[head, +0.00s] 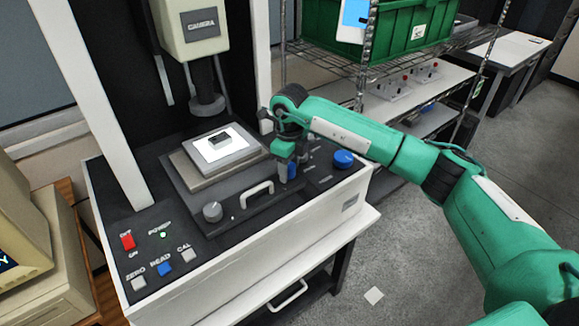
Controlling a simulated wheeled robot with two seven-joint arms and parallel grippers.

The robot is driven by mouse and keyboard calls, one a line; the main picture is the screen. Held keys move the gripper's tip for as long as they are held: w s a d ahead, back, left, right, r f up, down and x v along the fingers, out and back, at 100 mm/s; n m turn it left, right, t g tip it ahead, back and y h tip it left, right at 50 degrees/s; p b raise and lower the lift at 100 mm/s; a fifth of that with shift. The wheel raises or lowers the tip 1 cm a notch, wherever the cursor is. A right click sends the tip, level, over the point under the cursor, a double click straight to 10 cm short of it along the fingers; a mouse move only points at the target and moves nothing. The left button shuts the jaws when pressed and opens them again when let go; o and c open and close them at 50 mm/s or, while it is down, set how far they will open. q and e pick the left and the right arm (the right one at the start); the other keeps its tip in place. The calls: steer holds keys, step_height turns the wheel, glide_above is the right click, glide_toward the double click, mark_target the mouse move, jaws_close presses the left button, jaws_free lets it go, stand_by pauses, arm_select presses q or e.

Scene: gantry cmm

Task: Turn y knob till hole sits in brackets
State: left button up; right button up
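My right gripper (289,166) points down at the front right of the machine's dark deck, at a blue knob (291,172). The fingers partly hide this knob; I cannot tell whether they grip it. A second blue knob (343,159) stands free to its right, and a grey knob (213,211) is at the front left. Their labels are too small to read. A small dark block (219,138) lies on the bright stage plate (232,150) under the camera head (188,27). No hole or brackets can be made out. My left gripper is out of view.
A white handle (257,190) stands on the deck's front. A red switch (127,241) and push buttons are at front left. A beige monitor (22,230) is cut off at the left edge. A wire rack with a green crate (400,35) stands behind my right arm.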

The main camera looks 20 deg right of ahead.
mark_target(290, 164)
stand_by(0.3)
steer(key=shift+r, duration=0.35)
step_height(290, 164, up, 5)
steer(key=shift+r+b, duration=0.1)
steer(key=shift+b, duration=0.75)
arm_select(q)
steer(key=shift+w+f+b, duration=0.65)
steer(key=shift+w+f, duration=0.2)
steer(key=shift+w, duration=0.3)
arm_select(e)
step_height(290, 164, up, 8)
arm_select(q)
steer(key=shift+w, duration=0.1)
